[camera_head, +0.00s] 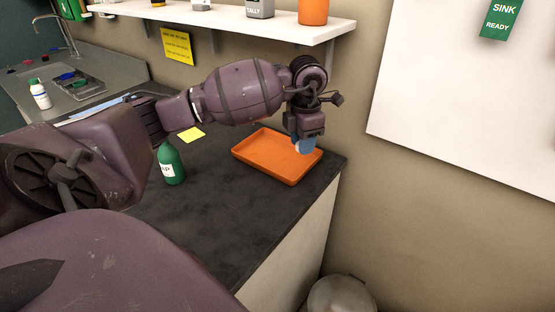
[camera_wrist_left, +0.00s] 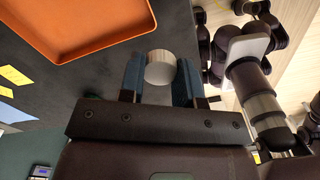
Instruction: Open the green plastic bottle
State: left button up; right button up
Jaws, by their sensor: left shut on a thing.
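The green plastic bottle (camera_head: 171,165) stands upright on the dark counter, with a white label. Its top is close under my arm in the head view, and I see no cap on it. My left gripper (camera_head: 305,146) is above the right side of the orange tray, well to the right of the bottle. In the left wrist view, my left gripper (camera_wrist_left: 160,80) is shut on a small white round piece (camera_wrist_left: 160,68) between its blue fingertips. It looks like a cap. My right gripper is not clearly seen in either view.
The orange tray (camera_head: 248,160) lies empty near the counter's right end. A yellow note (camera_head: 191,134) lies behind the bottle. A white shelf (camera_head: 230,22) with containers hangs above. A white bottle (camera_head: 40,95) stands by the sink at left. The dark counter (camera_head: 215,215) in front is clear.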

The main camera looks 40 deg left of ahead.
pick_arm(q)
jog(key=w+a+f+n+b, duration=0.1)
jog(key=w+a+n, duration=0.1)
jog(key=a+n, duration=0.6)
jog(key=n+b, duration=0.2)
jog(key=n, duration=1.1)
send_near(271, 162)
jog(key=shift+f, duration=3.65)
pick_arm(e)
jog(key=shift+s+f, duration=0.2)
jog(key=shift+f, duration=0.8)
jog(key=shift+s+f, duration=0.15)
jog(key=shift+f, duration=0.8)
pick_arm(q)
jog(key=shift+f, duration=0.1)
pick_arm(e)
jog(key=shift+g, duration=0.3)
pick_arm(q)
jog(key=o, duration=1)
notch_tip(271, 162, up, 12)
jog(key=shift+r+p, duration=0.1)
jog(key=shift+p, duration=0.2)
pick_arm(e)
jog(key=shift+s+r, duration=0.1)
jog(key=shift+r, duration=0.1)
